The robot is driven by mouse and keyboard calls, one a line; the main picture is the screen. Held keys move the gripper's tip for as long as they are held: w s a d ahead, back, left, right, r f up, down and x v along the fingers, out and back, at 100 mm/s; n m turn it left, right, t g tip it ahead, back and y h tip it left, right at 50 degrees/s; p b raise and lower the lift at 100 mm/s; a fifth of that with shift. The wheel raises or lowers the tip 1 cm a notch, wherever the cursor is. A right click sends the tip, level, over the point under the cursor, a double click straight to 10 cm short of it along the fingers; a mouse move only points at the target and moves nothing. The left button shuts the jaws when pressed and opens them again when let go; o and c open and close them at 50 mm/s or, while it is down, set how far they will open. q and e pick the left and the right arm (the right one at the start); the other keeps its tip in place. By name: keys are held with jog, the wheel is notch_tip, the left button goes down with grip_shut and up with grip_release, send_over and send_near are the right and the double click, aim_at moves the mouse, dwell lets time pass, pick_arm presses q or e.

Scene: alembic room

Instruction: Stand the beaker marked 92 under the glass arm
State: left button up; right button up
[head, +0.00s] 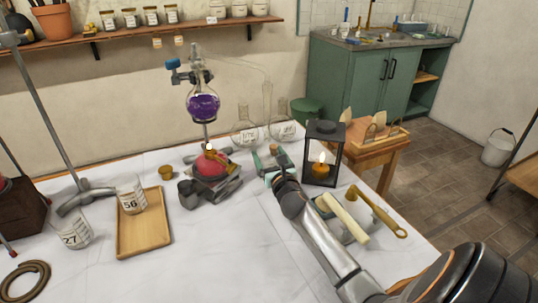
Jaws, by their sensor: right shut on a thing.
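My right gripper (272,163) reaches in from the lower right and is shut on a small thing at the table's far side. Its fingers and wrist mostly hide this thing, and no number on it can be read. The glass arm (240,66) is a thin clear tube running right from the top of the round flask with purple liquid (203,106). Clear glass flasks (245,133) stand behind my gripper. A beaker marked 56 (130,195) stands on a wooden tray (145,240). A beaker marked 27 (75,233) is at the left, tilted. No 92 is legible. My left gripper does not show.
A black lantern with a lit candle (322,155) stands just right of my gripper. The table's front middle is clear.

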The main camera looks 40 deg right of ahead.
jog(key=o, duration=1.2)
jog(key=shift+c, duration=0.2)
jog(key=shift+p+v, duration=0.9)
jog(key=shift+v, duration=1.65)
jog(key=shift+p+v, duration=0.45)
jog(key=shift+v, duration=2)
